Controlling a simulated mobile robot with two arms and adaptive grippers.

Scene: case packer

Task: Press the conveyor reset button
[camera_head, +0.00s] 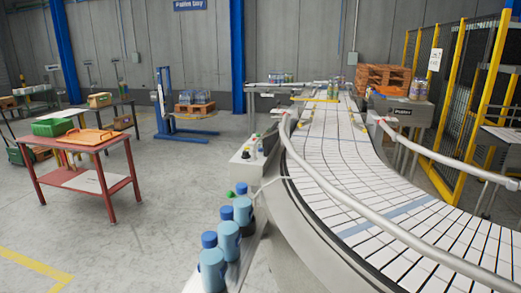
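The curved conveyor (330,150) with white slats and grey guard rails fills the right half of the head view. A small green round thing (241,188) shows at the conveyor's left side, just behind the blue containers. It may be a button, but it is too small to tell. No label reading reset can be made out. Neither of my grippers is in view.
Several light blue containers with darker blue tops (212,267) stand along the conveyor's left side. A red table (100,187) with a green box (53,127) stands at left. A yellow-framed fence (470,100) stands at right. The floor between table and conveyor is clear.

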